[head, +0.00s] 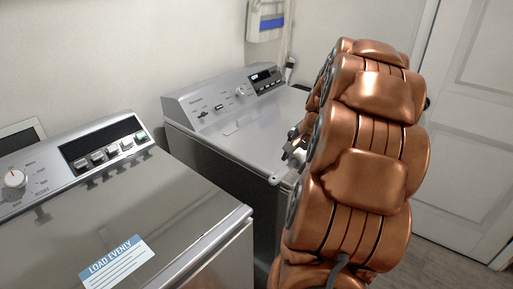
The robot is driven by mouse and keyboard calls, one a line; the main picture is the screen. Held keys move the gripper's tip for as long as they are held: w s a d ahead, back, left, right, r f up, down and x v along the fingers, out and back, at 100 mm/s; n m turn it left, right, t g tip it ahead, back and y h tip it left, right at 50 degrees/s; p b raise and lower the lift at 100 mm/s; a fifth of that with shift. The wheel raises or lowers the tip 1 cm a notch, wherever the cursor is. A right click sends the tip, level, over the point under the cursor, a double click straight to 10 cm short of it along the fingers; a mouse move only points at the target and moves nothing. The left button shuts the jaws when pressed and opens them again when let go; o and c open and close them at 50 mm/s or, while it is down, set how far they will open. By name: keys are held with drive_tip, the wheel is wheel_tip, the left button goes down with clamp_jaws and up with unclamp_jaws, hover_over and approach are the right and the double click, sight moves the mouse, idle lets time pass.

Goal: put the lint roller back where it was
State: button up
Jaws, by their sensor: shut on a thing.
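My gripper (294,153) shows only in part at the left edge of my copper arm, over the right side of the rear washer (235,137). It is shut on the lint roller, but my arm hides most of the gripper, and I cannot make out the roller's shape. I cannot tell whether the roller touches the washer top.
A nearer washer (165,205) with a blue "LOAD EVENLY" label fills the lower left. A white and blue box (265,22) hangs on the back wall. A white door (475,130) stands at the right. The visible washer lids are clear.

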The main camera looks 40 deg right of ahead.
drive_tip(key=w+p, duration=0.1)
drive_tip(key=w, duration=0.4)
drive_tip(key=w+f+p, duration=0.1)
drive_tip(key=w+p, duration=0.1)
drive_tip(key=w, duration=0.3)
drive_tip(key=w+p, duration=0.2)
drive_tip(key=w, duration=0.4)
drive_tip(key=shift+d+f, duration=0.15)
drive_tip(key=shift+d, duration=0.15)
drive_tip(key=shift+f+p, duration=0.75)
drive_tip(key=shift+f, duration=1.05)
drive_tip(key=shift+f, duration=0.1)
drive_tip(key=o, duration=1)
drive_tip(key=b+v, duration=0.4)
drive_tip(key=v, duration=0.8)
drive_tip(key=shift+a, duration=0.1)
